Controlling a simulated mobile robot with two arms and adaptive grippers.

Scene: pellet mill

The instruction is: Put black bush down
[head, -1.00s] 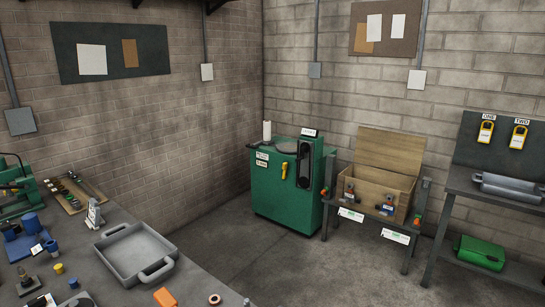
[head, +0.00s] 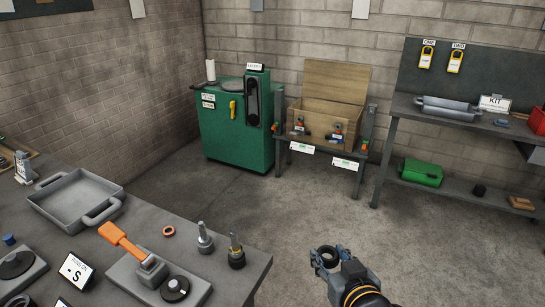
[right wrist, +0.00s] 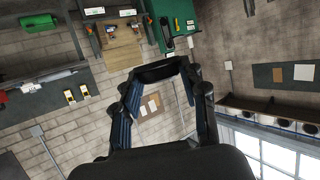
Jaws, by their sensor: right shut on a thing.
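My right gripper (head: 329,258) is at the bottom of the head view, right of the workbench and above open floor. It is shut on the black bush (right wrist: 160,71), which shows as a dark band between the fingertips in the right wrist view. In the head view the bush is small and hard to separate from the dark fingers. It is held in the air, touching no surface. My left gripper is not in view.
The workbench (head: 226,283) holds a grey tray (head: 108,213), an orange-handled tool (head: 122,240), a copper ring (head: 169,231) and upright fittings. A green machine (head: 236,125), a wooden crate (head: 322,118) and a shelved bench (head: 462,118) stand behind. The middle floor is clear.

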